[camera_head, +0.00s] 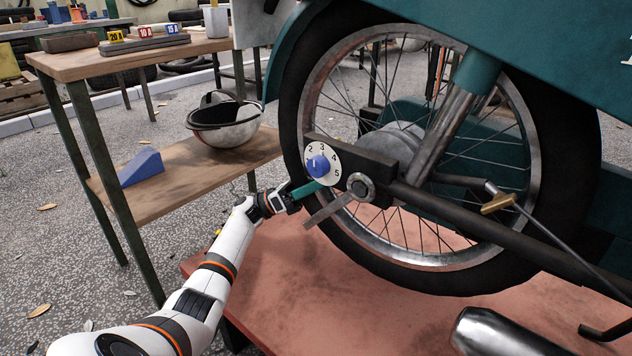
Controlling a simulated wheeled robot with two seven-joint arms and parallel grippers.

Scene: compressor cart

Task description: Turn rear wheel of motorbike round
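The motorbike's rear wheel (308,72) has a black tyre, a steel rim and wire spokes. It stands upright under a teal mudguard, above a red-brown platform. A dark bar crosses in front of the hub (395,143), with an axle nut (360,187) and a white numbered dial (321,163) with a blue knob. My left gripper (292,197) is at the wheel's lower left, against the end of a short teal piece (307,189) beside the dial. Its fingers are too small and dark to show whether they are closed on it. My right gripper is out of view.
A grey lever (328,211) slants down left from the axle nut. A wooden workbench (88,64) stands at left, its lower shelf holding a bowl-like helmet (226,124) and a blue wedge (141,167). The red platform (300,290) below is mostly bare; a silver exhaust (500,335) lies at lower right.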

